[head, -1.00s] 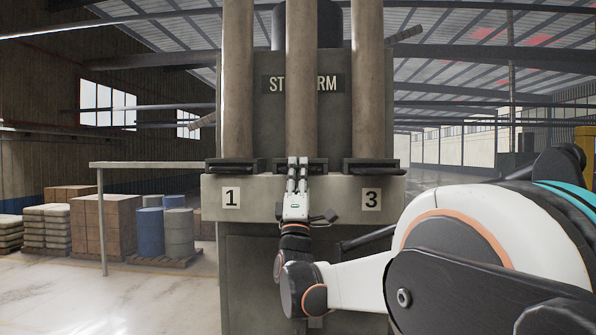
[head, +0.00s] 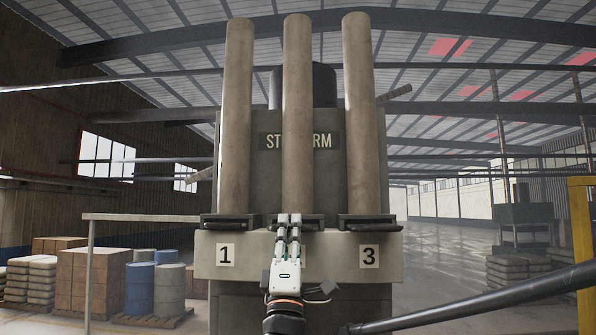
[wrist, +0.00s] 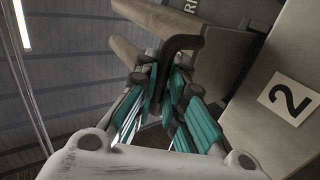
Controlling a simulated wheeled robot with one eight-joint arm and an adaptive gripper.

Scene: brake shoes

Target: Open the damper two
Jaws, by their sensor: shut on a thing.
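Damper two (head: 313,221) is the dark slide at the foot of the middle pipe, between the dampers over labels 1 and 3. My gripper (head: 288,218) is in front of it and hides part of it. In the wrist view a dark bent handle (wrist: 183,44) runs down between the teal-padded fingers of my gripper (wrist: 166,95), which are shut on it. The label 2 (wrist: 291,99) is on the grey face to the right of the fingers. In the head view my gripper hides that label.
Damper one (head: 231,222) and damper three (head: 370,222) flank the middle one on the grey machine. A grey rail (head: 140,217) stands left. Barrels (head: 139,289) and boxes (head: 84,281) are farther back on the left. A dark bar crosses low on the right.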

